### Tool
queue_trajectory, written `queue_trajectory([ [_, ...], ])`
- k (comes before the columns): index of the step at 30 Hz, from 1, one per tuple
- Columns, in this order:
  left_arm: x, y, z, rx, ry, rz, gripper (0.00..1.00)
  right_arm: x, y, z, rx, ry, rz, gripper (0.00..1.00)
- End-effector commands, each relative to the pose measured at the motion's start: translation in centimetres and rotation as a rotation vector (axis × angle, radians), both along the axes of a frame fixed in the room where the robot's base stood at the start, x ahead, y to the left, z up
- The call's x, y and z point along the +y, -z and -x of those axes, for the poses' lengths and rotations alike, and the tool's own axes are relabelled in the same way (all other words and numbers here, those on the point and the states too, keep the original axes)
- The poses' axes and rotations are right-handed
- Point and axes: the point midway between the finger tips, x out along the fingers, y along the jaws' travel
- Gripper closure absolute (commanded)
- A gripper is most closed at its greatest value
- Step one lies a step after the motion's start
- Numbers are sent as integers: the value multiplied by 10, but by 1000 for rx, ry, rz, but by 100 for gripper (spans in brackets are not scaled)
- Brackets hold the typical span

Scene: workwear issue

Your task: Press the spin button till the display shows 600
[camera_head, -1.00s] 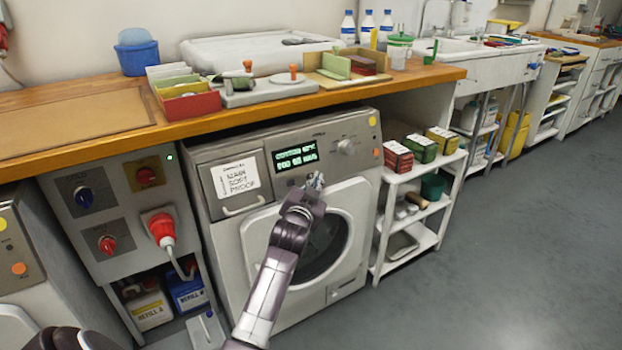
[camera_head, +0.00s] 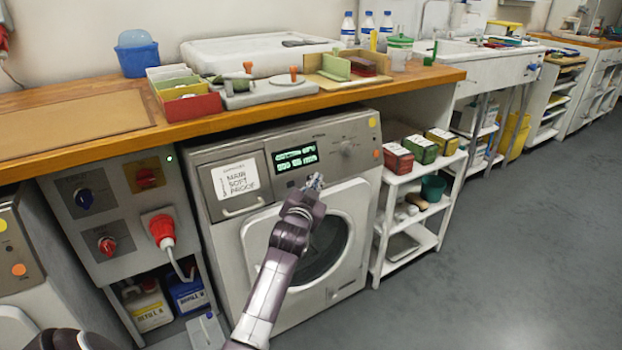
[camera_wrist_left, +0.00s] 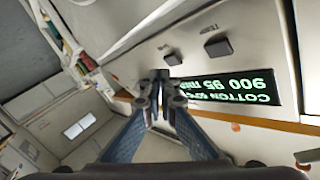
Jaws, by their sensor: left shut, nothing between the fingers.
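The washing machine (camera_head: 222,243) stands under the wooden counter. Its lit green display (camera_head: 296,157) also shows upside down in the left wrist view (camera_wrist_left: 238,90). It has a COTTON line and a line of numbers, but I cannot read the spin figure surely. Two dark buttons, one nearer the fingers (camera_wrist_left: 173,59) and one farther along (camera_wrist_left: 218,47), sit beside the display; their labels are too small to read. My left gripper (camera_head: 317,181) is shut and empty, its fingertips (camera_wrist_left: 163,78) close to the nearer button. I cannot tell whether they touch it. My right gripper is out of view.
A round knob (camera_head: 346,146) is right of the display. The counter edge (camera_head: 330,98) overhangs the machine. A control box with a red plug (camera_head: 162,229) stands left, a white shelf rack (camera_head: 408,246) right. The floor (camera_head: 500,260) in front is clear.

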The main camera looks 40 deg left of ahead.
Motion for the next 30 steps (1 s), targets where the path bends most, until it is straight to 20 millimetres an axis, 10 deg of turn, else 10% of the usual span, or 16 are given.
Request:
queue_trajectory([
  [30, 8, 2, -3, 0, 0, 0, 100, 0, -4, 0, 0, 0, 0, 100],
])
